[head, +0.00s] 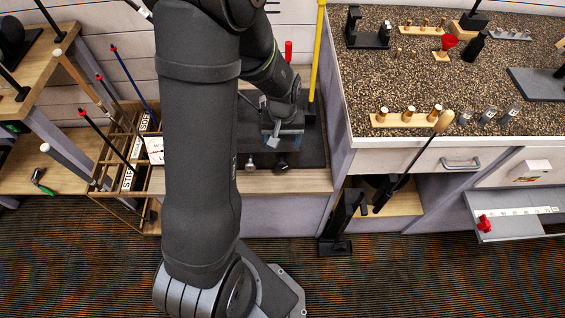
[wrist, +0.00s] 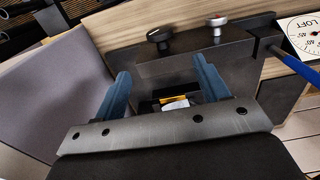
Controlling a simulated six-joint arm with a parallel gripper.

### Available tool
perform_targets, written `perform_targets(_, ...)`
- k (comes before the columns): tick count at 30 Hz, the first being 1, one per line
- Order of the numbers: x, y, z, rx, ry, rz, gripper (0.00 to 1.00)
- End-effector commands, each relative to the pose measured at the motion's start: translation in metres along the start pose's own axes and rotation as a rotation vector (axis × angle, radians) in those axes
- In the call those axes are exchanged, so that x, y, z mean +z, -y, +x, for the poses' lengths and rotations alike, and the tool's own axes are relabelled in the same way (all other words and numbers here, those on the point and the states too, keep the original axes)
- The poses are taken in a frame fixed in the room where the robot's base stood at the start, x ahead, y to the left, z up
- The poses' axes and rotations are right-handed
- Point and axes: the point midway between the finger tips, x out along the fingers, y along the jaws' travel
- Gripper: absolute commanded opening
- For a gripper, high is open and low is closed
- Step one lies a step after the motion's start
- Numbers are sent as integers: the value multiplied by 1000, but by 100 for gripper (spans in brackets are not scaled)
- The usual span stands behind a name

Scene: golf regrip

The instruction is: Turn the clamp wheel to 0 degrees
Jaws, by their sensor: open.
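My gripper (wrist: 163,75) is open, its two blue fingers apart above a dark metal fixture (wrist: 182,65). In the head view my gripper (head: 279,133) hangs over the fixture on the wooden bench, partly hidden by my arm. The black knob (head: 281,163) and silver knob (head: 250,165) also show in the head view. I cannot tell which is the clamp wheel, nor its angle. Neither knob is between the fingers.
A small yellow and white item (wrist: 175,102) sits in a dark recess between the fingers. A white LOFT dial (wrist: 303,36) and a blue shaft (wrist: 292,65) are at the right. A yellow shaft (head: 318,60) rises beside the gripper. A speckled counter (head: 440,80) stands right.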

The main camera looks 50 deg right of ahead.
Motion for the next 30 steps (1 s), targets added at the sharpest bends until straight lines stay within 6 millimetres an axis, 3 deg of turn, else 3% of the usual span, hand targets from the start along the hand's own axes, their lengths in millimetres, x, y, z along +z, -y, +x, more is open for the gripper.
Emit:
perform_targets(18,0,0,101,0,3,0,68)
perform_targets(24,0,0,124,0,1,0,68)
perform_targets(30,0,0,134,1,-1,0,68)
